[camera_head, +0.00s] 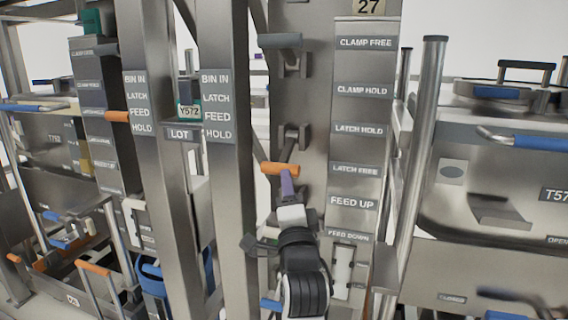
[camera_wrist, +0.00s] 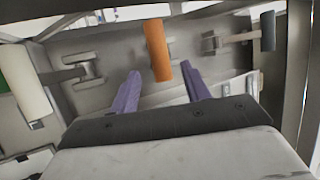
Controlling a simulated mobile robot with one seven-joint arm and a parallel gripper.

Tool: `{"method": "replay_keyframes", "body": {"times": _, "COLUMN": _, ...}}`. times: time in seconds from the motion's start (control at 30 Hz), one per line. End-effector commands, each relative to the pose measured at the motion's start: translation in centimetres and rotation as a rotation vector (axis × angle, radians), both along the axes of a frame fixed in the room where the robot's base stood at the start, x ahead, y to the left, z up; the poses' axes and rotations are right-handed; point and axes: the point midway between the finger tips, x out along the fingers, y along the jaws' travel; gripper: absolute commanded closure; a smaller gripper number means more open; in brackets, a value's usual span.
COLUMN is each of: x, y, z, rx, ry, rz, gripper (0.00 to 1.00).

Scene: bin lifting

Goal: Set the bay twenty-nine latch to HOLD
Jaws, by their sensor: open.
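A steel post (camera_head: 312,110) marked 27 carries lever handles beside a strip of labels (camera_head: 360,130) reading CLAMP FREE, CLAMP HOLD, LATCH HOLD, LATCH FREE, FEED UP and FEED DOWN. No 29 sign is legible. The orange lever handle (camera_head: 275,169) sits level with LATCH FREE, below LATCH HOLD. My gripper (camera_head: 287,184) is just below it in the head view. In the wrist view my gripper (camera_wrist: 160,72) is open, its purple fingers apart. The orange handle (camera_wrist: 157,48) lies ahead, between the fingertips in the picture. Contact cannot be told.
A dark grey handle (camera_head: 280,41) sits level with CLAMP FREE. It appears at right in the wrist view (camera_wrist: 267,30), with a white handle (camera_wrist: 24,80) at left. Uprights (camera_head: 226,180) with BIN IN labels stand left. A large steel bin (camera_head: 500,200) is at right.

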Motion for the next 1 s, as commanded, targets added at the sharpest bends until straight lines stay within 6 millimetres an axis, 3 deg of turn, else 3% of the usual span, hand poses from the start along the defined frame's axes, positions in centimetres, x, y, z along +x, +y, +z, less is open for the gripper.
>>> {"method": "replay_keyframes", "body": {"times": 0.2, "x": 4.1, "y": 0.5, "z": 2.0, "rx": -0.001, "ry": -0.002, "rz": 0.001, "gripper": 0.53}}
{"method": "replay_keyframes", "body": {"times": 0.4, "x": 6.3, "y": 0.8, "z": 2.8, "rx": -0.001, "ry": 0.0, "rz": 0.001, "gripper": 0.53}}
{"method": "replay_keyframes", "body": {"times": 0.8, "x": 7.0, "y": 0.9, "z": 3.0, "rx": -0.001, "ry": -0.002, "rz": 0.001, "gripper": 0.53}}
{"method": "replay_keyframes", "body": {"times": 1.0, "x": 6.9, "y": 0.9, "z": 3.0, "rx": -0.001, "ry": -0.002, "rz": 0.001, "gripper": 0.79}}
